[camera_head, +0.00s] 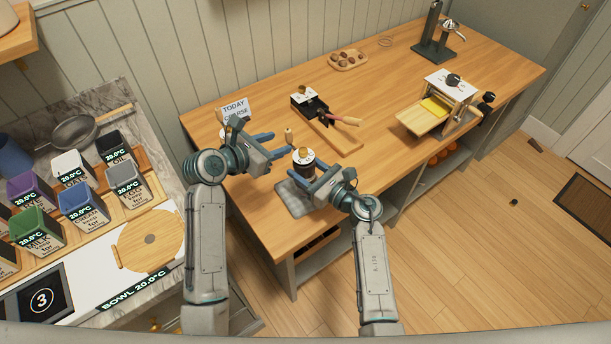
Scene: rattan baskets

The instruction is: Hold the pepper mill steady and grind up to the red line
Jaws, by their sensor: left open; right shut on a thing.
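The pepper mill (303,157) is a small upright cylinder with a white top, a dark body and a brass-coloured knob. It stands over a grey mat (292,203) near the table's front edge. My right gripper (304,172) is shut on its body from the front right. A small wooden knob (289,133) shows just behind and left of the mill, and looks like its crank handle. My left gripper (277,145) is open and empty, its fingers pointing right close to that knob. I cannot make out a red line. The mill's lower part is partly hidden by my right gripper.
A sign reading "TODAY COARSE" (234,108) stands behind my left gripper. A wooden board (327,133) with a black-and-white device lies behind the mill. A crank machine with a yellow sheet (436,106) stands right. Labelled bins (83,205) fill the left counter. The table's middle right is clear.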

